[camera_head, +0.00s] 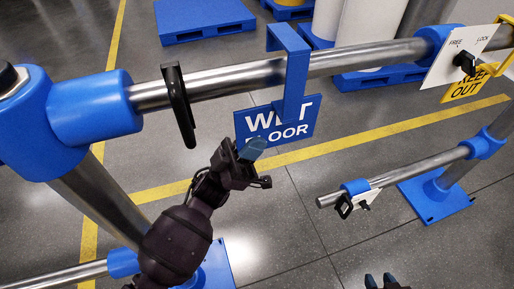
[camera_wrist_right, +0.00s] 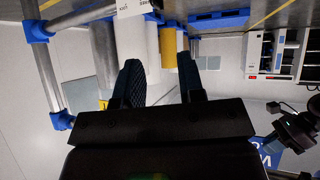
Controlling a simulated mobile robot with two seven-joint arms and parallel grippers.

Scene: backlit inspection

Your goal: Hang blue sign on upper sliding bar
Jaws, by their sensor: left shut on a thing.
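The blue sign (camera_head: 253,118) reads "WET FLOOR" and has a blue hook (camera_head: 297,82) on top. The hook straddles the upper metal bar (camera_head: 225,78), with its front strip in front of the bar. I cannot tell whether it rests on the bar. My left gripper (camera_head: 250,152) is shut on the sign at its lower edge. The sign's corner also shows in the right wrist view (camera_wrist_right: 264,160). My right gripper (camera_wrist_right: 160,80) is open and empty; its fingertips show at the bottom of the head view (camera_head: 384,281).
A black loop (camera_head: 178,105) hangs around the bar left of the hook. A white FREE/LOCK plate (camera_head: 458,55) with a black knob and a yellow "KEEP OUT" sign (camera_head: 466,86) are at the right. A lower bar (camera_head: 410,168) carries a small latch. Blue pallets (camera_head: 205,18) lie behind.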

